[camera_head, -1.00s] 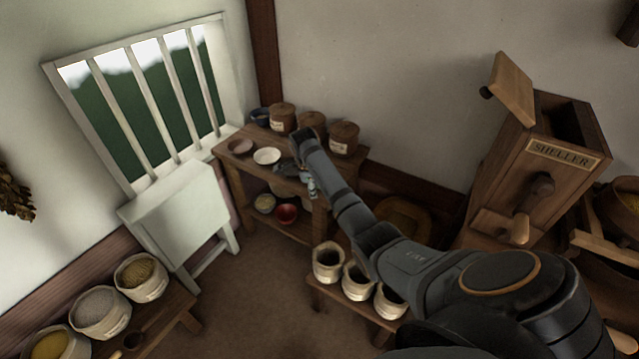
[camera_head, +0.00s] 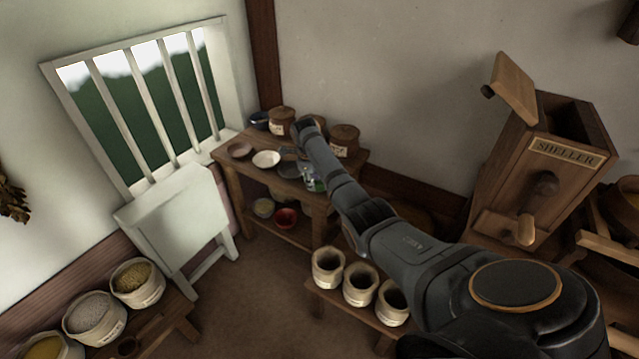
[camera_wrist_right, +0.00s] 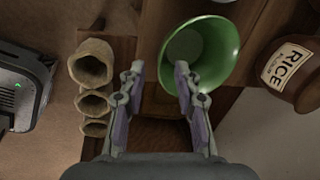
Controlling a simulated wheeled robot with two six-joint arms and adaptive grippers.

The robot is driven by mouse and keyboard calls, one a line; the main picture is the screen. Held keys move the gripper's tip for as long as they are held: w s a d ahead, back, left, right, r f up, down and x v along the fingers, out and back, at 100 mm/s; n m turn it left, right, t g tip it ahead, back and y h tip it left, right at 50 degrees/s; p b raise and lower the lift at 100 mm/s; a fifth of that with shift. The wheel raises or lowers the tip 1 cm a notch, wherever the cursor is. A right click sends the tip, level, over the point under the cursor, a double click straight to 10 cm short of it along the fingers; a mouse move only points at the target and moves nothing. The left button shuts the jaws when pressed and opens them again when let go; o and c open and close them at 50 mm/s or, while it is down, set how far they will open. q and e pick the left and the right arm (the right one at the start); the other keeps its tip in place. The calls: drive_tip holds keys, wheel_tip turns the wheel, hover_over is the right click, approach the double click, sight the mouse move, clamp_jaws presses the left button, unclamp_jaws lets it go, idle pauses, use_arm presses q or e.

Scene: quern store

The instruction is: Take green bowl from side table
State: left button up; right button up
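The green bowl (camera_wrist_right: 222,58) is large in the right wrist view, its open mouth showing. In the head view a small part of the green bowl (camera_head: 316,186) shows at the side table's front edge, partly covered by my right arm. The wooden side table (camera_head: 226,163) stands in the corner. My right gripper (camera_wrist_right: 160,68) is open and empty. The bowl's left rim lies between its fingertips in the picture, with the right finger over the bowl's mouth; I cannot tell whether they touch. My left gripper is not in view.
On the table are a white bowl (camera_head: 266,159), a brown bowl (camera_head: 239,150) and lidded jars, one labelled rice (camera_wrist_right: 288,66). A red bowl (camera_head: 286,218) sits on the lower shelf. Several pale sacks (camera_head: 328,267) stand on a low bench. Open floor (camera_head: 245,290) lies in front.

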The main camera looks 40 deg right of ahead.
drive_tip(key=b+x, duration=0.1)
drive_tip(key=x, duration=0.2)
drive_tip(key=shift+w+f, duration=0.25)
drive_tip(key=shift+f, duration=0.05)
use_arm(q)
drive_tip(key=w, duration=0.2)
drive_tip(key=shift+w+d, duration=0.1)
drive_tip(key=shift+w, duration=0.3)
use_arm(e)
clamp_jaws()
drive_tip(key=shift+r, duration=0.1)
